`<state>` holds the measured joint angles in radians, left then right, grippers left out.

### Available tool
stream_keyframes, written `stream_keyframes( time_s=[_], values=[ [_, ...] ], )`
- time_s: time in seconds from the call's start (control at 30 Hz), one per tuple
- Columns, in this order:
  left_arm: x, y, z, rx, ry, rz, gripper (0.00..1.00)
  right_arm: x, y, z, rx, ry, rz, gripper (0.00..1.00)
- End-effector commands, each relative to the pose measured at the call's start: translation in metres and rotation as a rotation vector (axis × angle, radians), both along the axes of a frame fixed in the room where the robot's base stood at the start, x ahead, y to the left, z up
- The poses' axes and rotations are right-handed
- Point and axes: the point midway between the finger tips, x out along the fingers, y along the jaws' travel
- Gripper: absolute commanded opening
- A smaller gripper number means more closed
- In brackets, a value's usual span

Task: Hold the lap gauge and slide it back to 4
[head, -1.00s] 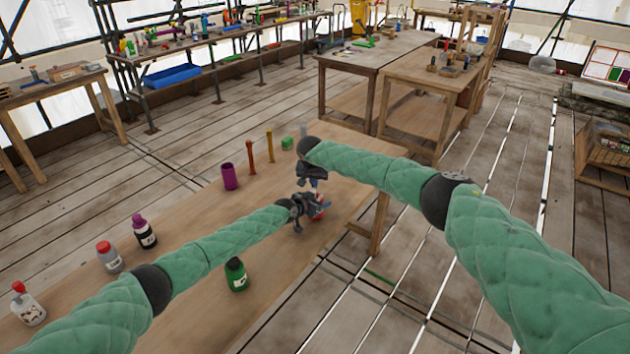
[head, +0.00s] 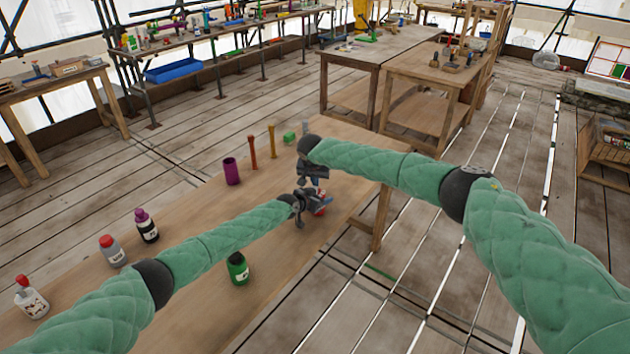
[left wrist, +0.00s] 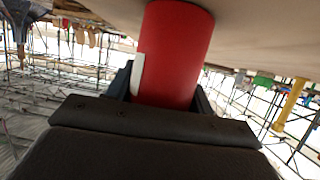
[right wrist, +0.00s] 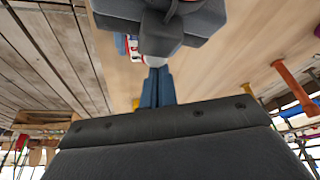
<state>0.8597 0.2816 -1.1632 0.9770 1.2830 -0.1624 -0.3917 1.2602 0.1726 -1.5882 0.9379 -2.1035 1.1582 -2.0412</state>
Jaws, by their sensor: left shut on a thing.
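My left gripper (head: 316,205) is shut around a red cylinder with a white patch, low over the bench. The red cylinder (left wrist: 175,55) fills the space between the fingers in the left wrist view; I take it for the lap gauge, but no scale or number is readable. My right gripper (head: 313,178) is just above and behind the left one. In the right wrist view its blue-grey fingers (right wrist: 158,75) are together, pointing at a rounded grey end beside a red, white and blue piece (right wrist: 130,45). Whether they touch it is unclear. My left gripper partly covers that piece.
The bench's right edge is close to both grippers.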

Motion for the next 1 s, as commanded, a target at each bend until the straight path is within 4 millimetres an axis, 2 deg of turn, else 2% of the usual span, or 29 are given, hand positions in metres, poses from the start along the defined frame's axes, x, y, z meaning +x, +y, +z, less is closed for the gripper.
stream_keyframes(
  time_s=[0.03,0.43,1.0],
  values=[
    [0.002,0.004,-0.002,0.001,0.004,0.007,0.27,-0.014,0.014,-0.008,0.005,0.020,0.015,0.00],
    [0.006,0.006,0.002,0.001,-0.001,0.010,0.27,-0.017,0.019,-0.013,0.005,0.028,0.019,0.00],
    [0.004,0.003,0.002,-0.001,-0.002,0.006,0.26,0.025,-0.001,-0.003,0.000,0.007,0.004,0.00]
  ],
)
